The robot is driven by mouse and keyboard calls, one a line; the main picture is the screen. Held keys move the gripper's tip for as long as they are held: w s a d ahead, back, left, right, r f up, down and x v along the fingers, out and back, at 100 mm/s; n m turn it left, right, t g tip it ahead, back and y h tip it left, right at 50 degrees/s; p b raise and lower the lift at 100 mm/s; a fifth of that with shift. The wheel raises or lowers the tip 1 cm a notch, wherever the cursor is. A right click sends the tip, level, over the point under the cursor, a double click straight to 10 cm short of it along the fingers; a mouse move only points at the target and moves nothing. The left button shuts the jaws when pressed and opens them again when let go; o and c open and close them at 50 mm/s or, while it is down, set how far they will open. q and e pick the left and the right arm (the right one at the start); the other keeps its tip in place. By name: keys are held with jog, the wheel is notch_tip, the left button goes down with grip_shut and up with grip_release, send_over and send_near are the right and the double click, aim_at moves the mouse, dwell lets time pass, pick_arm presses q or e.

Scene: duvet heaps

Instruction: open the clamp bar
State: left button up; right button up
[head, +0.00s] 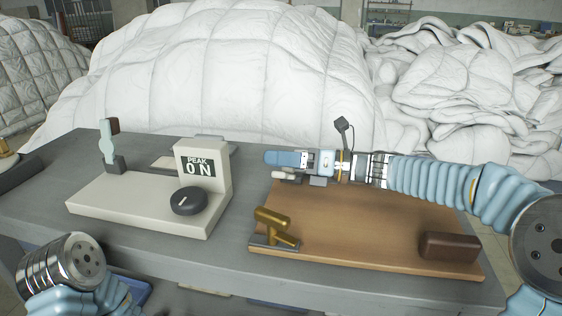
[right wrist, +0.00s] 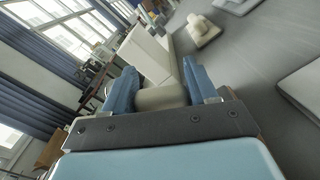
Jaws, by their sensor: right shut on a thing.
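My right gripper (head: 274,160) reaches in from the right over the back left corner of a wooden board (head: 350,215). In the right wrist view its blue fingers (right wrist: 160,90) stand on both sides of a rounded beige bar (right wrist: 160,99), and they are shut on it. In the head view a pale piece (head: 284,175), which seems to be this bar, shows just below the fingers. I cannot tell for sure that it is the clamp bar. A brass clamp-like fitting (head: 273,227) stands at the board's front left corner. My left gripper is out of view.
A brown block (head: 450,246) lies at the board's front right. White duvets (head: 230,70) heap behind the grey table.

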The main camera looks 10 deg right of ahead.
dwell(0.3)
jog(key=o, duration=1.4)
jog(key=shift+d, duration=0.15)
jog(key=b+v, duration=0.2)
jog(key=v, duration=1)
jog(key=shift+d, duration=0.25)
jog(key=shift+s+d+r, duration=0.1)
jog(key=shift+s+d, duration=0.1)
jog(key=shift+d, duration=0.35)
jog(key=shift+c, duration=0.2)
